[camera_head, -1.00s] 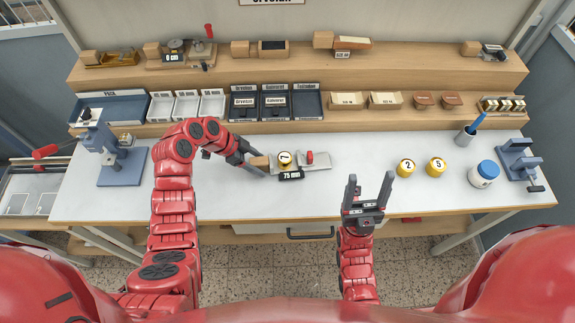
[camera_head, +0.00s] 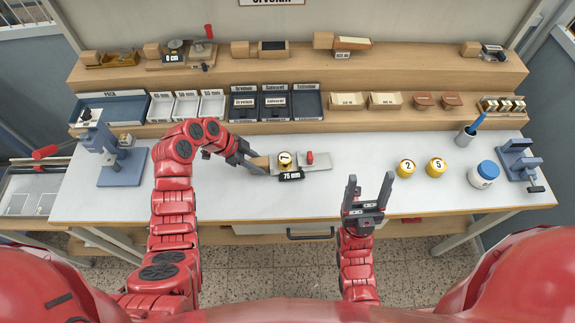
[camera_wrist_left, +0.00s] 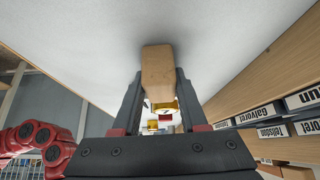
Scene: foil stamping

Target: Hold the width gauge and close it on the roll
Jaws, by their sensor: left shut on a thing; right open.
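The width gauge (camera_head: 315,167) lies on the white table, with a metal plate, a red knob (camera_head: 310,157), a black readout (camera_head: 290,176) marked 75 mm and a wooden handle at its left end. A yellow-rimmed roll (camera_head: 285,157) marked 1 sits at the gauge, left of the knob. Whether the jaws touch it I cannot tell. My left gripper (camera_head: 257,165) is shut on the wooden handle, which also shows between the fingers in the left wrist view (camera_wrist_left: 158,72). The roll is partly hidden behind it there. My right gripper (camera_head: 369,193) is open and empty, near the front edge.
Rolls marked 2 (camera_head: 406,168) and 5 (camera_head: 436,167) and a blue-lidded jar (camera_head: 484,174) stand to the right. A blue-grey press (camera_head: 122,167) is at the left. Shelves with trays and boxes rise behind. The table between gauge and roll 2 is clear.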

